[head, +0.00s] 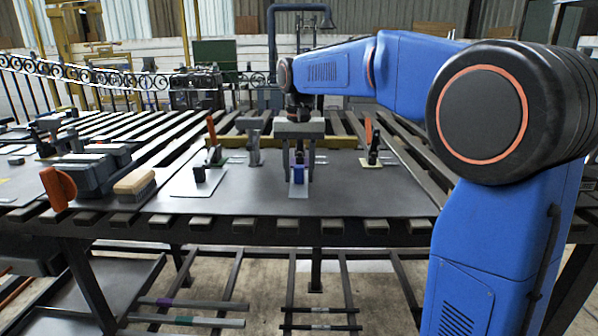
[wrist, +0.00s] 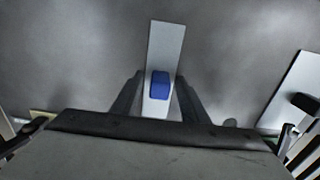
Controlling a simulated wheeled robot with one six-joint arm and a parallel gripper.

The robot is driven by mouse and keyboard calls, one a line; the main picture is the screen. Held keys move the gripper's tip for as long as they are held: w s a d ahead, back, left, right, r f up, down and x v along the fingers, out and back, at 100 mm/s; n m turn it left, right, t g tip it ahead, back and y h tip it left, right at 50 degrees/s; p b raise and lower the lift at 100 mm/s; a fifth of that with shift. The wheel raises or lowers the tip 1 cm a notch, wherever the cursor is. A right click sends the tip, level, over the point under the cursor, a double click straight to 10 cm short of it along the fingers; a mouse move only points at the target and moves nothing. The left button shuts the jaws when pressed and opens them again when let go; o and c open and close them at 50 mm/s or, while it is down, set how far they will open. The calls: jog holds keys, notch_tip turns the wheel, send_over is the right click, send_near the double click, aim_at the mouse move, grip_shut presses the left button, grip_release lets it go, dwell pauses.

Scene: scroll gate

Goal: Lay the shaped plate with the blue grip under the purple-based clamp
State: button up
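The shaped plate (head: 299,193) is a narrow pale strip lying flat on the grey table sheet. Its blue grip (head: 299,174) stands up between the fingers of my gripper (head: 298,170). In the wrist view the plate (wrist: 166,42) runs away from my gripper (wrist: 158,96), with the blue grip (wrist: 160,85) between the two dark fingers. A gap shows on each side of the grip, so my gripper is open around it. I cannot make out a purple base on any clamp; a grey clamp (head: 253,146) stands just left of my gripper, its base colour unclear.
A clamp with an orange handle and green parts (head: 213,145) stands left, behind a pale plate with a dark grip (head: 183,186). Another orange-handled clamp (head: 372,146) stands right on a pale yellow base. A brush (head: 135,184) lies far left. The sheet's front right is clear.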

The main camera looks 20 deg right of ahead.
aim_at(299, 166)
notch_tip(299, 166, up, 12)
jog(key=shift+r, duration=0.15)
dwell(0.6)
